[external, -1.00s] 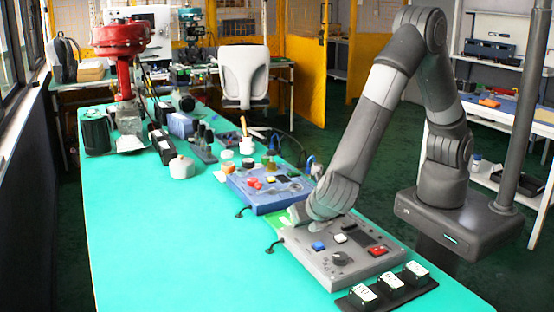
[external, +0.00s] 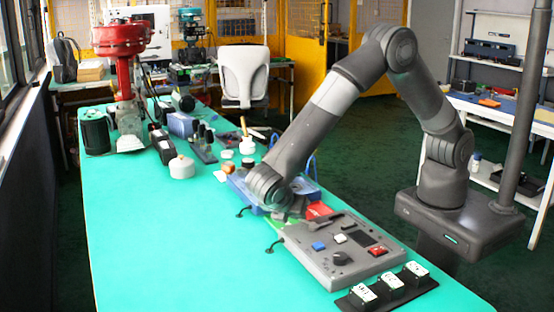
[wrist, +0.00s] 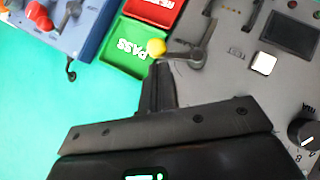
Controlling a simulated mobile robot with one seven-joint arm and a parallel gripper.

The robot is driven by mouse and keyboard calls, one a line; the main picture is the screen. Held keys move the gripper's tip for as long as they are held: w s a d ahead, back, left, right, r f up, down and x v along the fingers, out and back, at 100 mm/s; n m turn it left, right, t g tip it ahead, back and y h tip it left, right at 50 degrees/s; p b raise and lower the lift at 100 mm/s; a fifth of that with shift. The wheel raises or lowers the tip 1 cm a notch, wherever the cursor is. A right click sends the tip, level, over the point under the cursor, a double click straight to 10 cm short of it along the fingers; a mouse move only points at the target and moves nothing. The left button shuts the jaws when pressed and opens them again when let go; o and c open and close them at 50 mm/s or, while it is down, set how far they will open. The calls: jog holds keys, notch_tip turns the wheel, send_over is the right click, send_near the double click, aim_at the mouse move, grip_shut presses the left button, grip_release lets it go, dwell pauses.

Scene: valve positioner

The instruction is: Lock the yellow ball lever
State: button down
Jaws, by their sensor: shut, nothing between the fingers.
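The yellow ball (wrist: 156,47) shows in the wrist view at the end of a dark grey lever (wrist: 196,52). The lever is mounted at the edge of the grey control box (wrist: 228,72), and its ball end sticks out over the green PASS tray (wrist: 126,52). My gripper (wrist: 159,68) is shut and empty. Its fingertips are just below the ball in the wrist view; I cannot tell whether they touch it. In the external view, the grey control box (external: 318,262) is in clear sight, while my wrist hides the ball and fingertips.
A red tray (wrist: 154,10) adjoins the green one. A blue box (wrist: 78,28) with a red knob stands to the left. The grey box carries a white button (wrist: 263,63), a screen (wrist: 291,38) and a black dial (wrist: 303,131). Bare teal tabletop (external: 150,250) lies left.

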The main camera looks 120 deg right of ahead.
jog(key=shift+s+d+m+g+y, duration=0.1)
jog(key=shift+d+m+g+y, duration=0.2)
jog(key=shift+m, duration=0.2)
dwell(0.3)
jog(key=w+a, duration=0.2)
jog(key=w, duration=0.1)
jog(key=shift+w+a, duration=0.15)
jog(key=v, duration=1)
jog(key=shift+a+r, duration=0.1)
jog(key=shift+r, duration=0.05)
